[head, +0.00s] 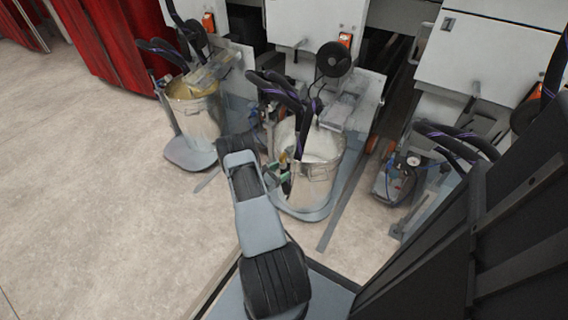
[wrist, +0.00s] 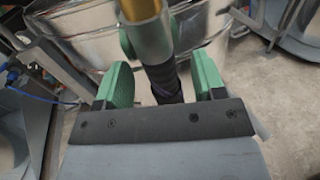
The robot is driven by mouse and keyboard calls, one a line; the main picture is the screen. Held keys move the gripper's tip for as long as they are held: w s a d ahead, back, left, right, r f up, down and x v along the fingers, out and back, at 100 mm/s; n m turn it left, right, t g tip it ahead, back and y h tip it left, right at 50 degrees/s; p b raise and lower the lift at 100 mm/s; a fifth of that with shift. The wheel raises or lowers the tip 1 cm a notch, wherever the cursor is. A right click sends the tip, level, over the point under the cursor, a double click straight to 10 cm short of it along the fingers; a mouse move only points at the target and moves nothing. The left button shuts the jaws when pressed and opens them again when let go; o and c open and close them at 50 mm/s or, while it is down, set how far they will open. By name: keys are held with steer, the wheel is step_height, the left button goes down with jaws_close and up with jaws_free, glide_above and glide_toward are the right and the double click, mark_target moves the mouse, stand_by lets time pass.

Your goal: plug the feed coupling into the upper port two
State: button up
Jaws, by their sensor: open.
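My gripper (wrist: 162,72) is open, with one green finger on each side of a black hose end (wrist: 164,82). Gaps show between the hose and both fingers. In the head view my gripper (head: 283,168) is at the left side of the middle bucket (head: 318,180), partly hidden by my arm. I cannot make out the upper port two in either view.
Another bucket (head: 196,115) stands to the left under black hoses. Grey machine cabinets (head: 320,30) line the back. A pump unit with a gauge (head: 413,161) is on the right. Red curtains (head: 110,45) hang at the upper left. The floor (head: 90,190) on the left is clear.

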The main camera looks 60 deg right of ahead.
steer(key=c, duration=1.1)
steer(key=shift+r, duration=0.1)
steer(key=shift+c, duration=0.2)
